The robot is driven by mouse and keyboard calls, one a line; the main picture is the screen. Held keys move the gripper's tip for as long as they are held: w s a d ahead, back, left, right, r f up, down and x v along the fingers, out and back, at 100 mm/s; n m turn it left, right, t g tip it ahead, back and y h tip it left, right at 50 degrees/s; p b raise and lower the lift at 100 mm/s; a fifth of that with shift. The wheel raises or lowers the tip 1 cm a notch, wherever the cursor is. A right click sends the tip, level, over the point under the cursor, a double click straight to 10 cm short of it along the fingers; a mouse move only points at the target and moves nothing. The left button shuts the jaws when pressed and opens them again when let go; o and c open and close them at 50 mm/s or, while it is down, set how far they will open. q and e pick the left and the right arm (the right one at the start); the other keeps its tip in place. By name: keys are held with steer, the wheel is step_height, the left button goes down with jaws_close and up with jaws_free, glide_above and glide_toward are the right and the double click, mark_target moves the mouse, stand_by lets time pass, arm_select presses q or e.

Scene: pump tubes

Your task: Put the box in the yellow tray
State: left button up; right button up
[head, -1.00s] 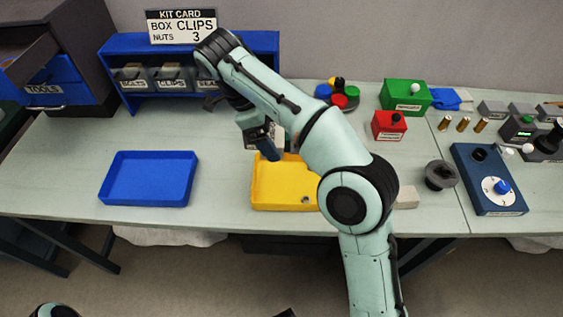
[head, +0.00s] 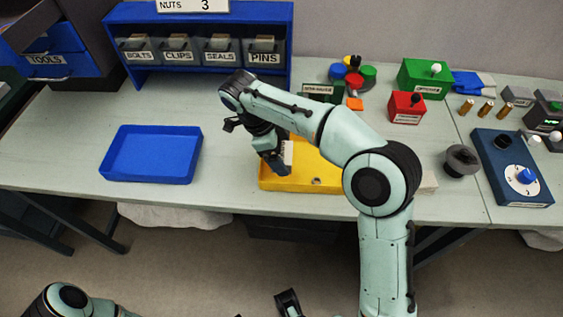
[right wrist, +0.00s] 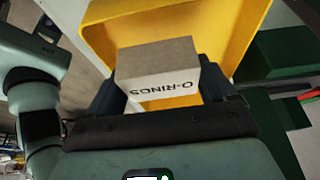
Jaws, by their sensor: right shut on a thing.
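My right gripper (head: 278,161) is shut on a small pale cardboard box (head: 288,153), held over the left part of the yellow tray (head: 313,184). My right forearm hides part of the tray in the head view. A dark part, perhaps of my left gripper (head: 288,302), shows at the bottom edge, its jaws unclear.
An empty blue tray (head: 150,177) lies to the left. A blue rack (head: 200,12) with labelled bins (head: 220,52) stands behind. A green box (head: 426,78), a red box (head: 407,108) and a dark cup (head: 461,160) are to the right. The table between the trays is clear.

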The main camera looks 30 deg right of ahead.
steer(key=shift+f+b, duration=0.3)
steer(key=shift+f, duration=1.7)
steer(key=o, duration=0.7)
steer(key=shift+f, duration=0.1)
steer(key=shift+o, duration=0.2)
steer(key=shift+r, duration=0.3)
steer(key=p+v, duration=0.3)
steer(key=v, duration=0.8)
steer(key=shift+r, duration=0.35)
steer(key=shift+w+a, duration=0.1)
steer(key=shift+a, duration=0.05)
